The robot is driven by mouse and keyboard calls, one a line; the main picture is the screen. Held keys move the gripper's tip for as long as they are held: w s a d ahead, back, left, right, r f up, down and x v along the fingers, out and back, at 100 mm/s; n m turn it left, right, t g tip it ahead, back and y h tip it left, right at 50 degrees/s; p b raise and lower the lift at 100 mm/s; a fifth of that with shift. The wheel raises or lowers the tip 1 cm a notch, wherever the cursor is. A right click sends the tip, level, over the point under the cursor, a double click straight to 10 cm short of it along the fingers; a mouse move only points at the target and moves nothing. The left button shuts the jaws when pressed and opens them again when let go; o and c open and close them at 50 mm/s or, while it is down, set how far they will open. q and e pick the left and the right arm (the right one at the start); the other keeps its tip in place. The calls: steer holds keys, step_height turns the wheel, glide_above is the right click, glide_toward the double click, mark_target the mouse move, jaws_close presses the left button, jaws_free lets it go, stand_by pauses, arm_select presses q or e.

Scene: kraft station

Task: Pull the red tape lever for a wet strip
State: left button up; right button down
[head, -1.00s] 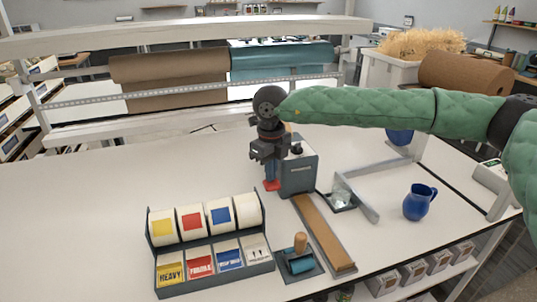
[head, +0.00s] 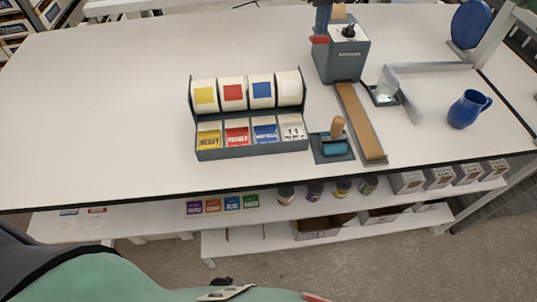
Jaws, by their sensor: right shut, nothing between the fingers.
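The grey tape dispenser (head: 343,62) stands at the back of the white table, right of the middle. Its red lever (head: 319,40) sticks out at the dispenser's left side, near the top of its body. The brown tape track (head: 358,120) runs from the dispenser toward the table's front edge. My left gripper is not in view.
A label rack (head: 252,148) with several rolls stands left of the track. A roller with wooden handle (head: 337,128) sits between them. A blue jug (head: 467,109) and a small glass dish (head: 385,92) stand at right. The table's left part is clear.

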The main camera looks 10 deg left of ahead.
steer(key=shift+r, duration=1.85)
steer(key=shift+r, duration=0.1)
